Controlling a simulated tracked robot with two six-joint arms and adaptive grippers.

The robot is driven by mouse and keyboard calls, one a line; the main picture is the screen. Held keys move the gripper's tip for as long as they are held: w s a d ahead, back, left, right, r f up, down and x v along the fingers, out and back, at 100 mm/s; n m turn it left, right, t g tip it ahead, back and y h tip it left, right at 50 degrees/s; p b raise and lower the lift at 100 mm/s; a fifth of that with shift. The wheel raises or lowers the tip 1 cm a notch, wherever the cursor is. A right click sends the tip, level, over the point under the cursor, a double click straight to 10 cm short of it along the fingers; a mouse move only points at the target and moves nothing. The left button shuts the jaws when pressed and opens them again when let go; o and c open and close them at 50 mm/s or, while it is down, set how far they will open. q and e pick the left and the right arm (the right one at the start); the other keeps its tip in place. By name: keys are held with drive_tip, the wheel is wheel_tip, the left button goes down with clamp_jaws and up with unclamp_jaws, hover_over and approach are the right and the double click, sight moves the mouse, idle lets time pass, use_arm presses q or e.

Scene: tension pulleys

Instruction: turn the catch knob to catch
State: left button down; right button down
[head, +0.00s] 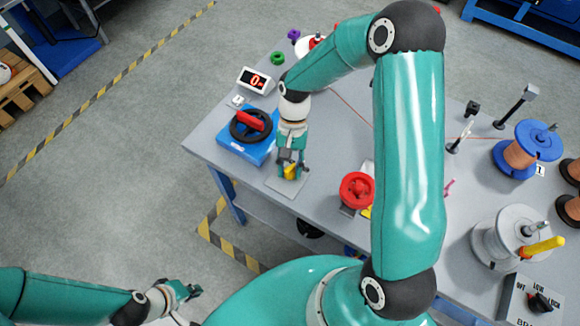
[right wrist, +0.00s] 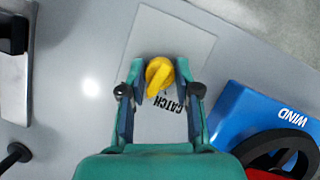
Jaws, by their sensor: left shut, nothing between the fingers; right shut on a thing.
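The yellow catch knob (right wrist: 158,75) stands on a pale plate (right wrist: 207,45) marked CATCH, in the upper middle of the right wrist view. In the head view the knob (head: 290,172) is partly hidden by my right gripper (head: 292,168), which reaches down at the table's near left. My right gripper (right wrist: 159,78) is shut on the knob, with one finger on each side of it. Part of the CATCH lettering is covered by the knob and gripper. My left gripper (head: 182,291) is shut and empty, at the lower left, off the table.
A blue WIND box (head: 232,143) with a black wheel and red handle stands beside the plate. A red display (head: 257,80) shows 0. Spools (head: 526,146) and a switch box (head: 530,300) are at the far right.

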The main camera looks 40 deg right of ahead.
drive_tip(key=n, duration=0.2)
drive_tip(key=n+h+b, duration=0.1)
drive_tip(key=n, duration=0.1)
drive_tip(key=shift+w+a+n+g+h, duration=0.1)
drive_tip(key=shift+w+n+g+h, duration=0.05)
drive_tip(key=shift+n+g+h, duration=0.2)
drive_tip(key=shift+n+h+b, duration=0.3)
drive_tip(key=shift+n+h, duration=0.45)
drive_tip(key=shift+n, duration=1.2)
drive_tip(key=c, duration=0.8)
unclamp_jaws()
drive_tip(key=shift+a, duration=0.1)
drive_tip(key=shift+c, duration=0.2)
drive_tip(key=v, duration=1.2)
drive_tip(key=shift+w, duration=0.2)
drive_tip(key=shift+f, duration=0.1)
